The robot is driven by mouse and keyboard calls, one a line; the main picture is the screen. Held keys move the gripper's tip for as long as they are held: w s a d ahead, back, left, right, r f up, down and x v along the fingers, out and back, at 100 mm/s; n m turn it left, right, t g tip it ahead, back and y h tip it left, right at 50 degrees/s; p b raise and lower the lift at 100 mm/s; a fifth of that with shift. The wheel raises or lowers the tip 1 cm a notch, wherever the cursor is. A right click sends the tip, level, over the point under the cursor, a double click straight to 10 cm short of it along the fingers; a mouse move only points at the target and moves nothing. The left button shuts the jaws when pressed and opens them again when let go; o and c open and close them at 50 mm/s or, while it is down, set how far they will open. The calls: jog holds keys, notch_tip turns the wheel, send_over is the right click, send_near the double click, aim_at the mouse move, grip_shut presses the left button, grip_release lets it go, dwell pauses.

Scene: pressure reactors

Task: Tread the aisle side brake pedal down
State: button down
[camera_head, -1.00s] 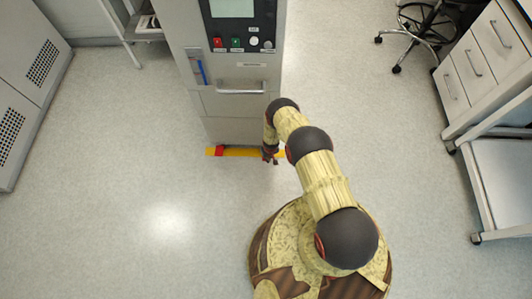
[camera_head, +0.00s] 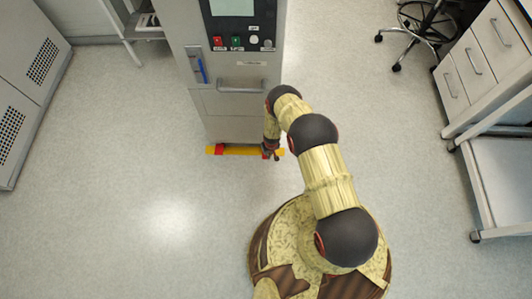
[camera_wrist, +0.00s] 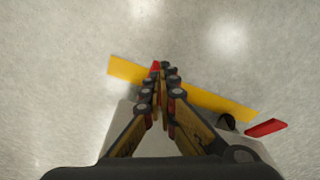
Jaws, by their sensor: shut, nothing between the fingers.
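A yellow bar (camera_head: 240,151) lies along the floor at the foot of the grey cabinet; it crosses the wrist view too (camera_wrist: 222,105). A red pedal (camera_head: 219,149) is at its left part; in the wrist view this pedal (camera_wrist: 265,128) shows at the right, clear of my fingers. A second red pedal (camera_wrist: 155,67) shows by my fingertips, mostly hidden behind them. My gripper (camera_head: 272,155) is shut and empty, pointing down over the right end of the bar, at that second pedal. Whether the fingers touch it, I cannot tell.
The grey cabinet (camera_head: 240,103) with a handle and buttons stands just behind the bar. Open floor (camera_head: 130,200) lies left and in front. A drawer unit (camera_head: 490,60) and a low cart (camera_head: 500,180) stand at the right, a stool (camera_head: 420,30) at the back right.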

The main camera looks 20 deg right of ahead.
notch_tip(320, 180, up, 7)
jog(key=shift+s+f, duration=0.15)
jog(key=shift+s, duration=0.2)
dwell(0.7)
jog(key=s+a+r+m+g, duration=0.1)
jog(key=s+g, duration=0.1)
jog(key=s, duration=0.4)
jog(key=s+a+r+g, duration=0.1)
jog(key=s+r+g, duration=0.1)
jog(key=s, duration=0.3)
notch_tip(320, 180, up, 43)
jog(key=s+m+p, duration=0.1)
jog(key=s+r+t+p, duration=0.1)
jog(key=s+r, duration=0.4)
jog(key=r, duration=0.7)
jog(key=s+d+r+t+p, duration=0.1)
jog(key=s+r+t, duration=0.3)
jog(key=r, duration=0.8)
jog(key=s+r+t+p, duration=0.1)
jog(key=s+r+t, duration=0.2)
jog(key=r, duration=1)
jog(key=s, duration=0.2)
jog(key=shift+s+d, duration=0.3)
jog(key=shift+s, duration=0.05)
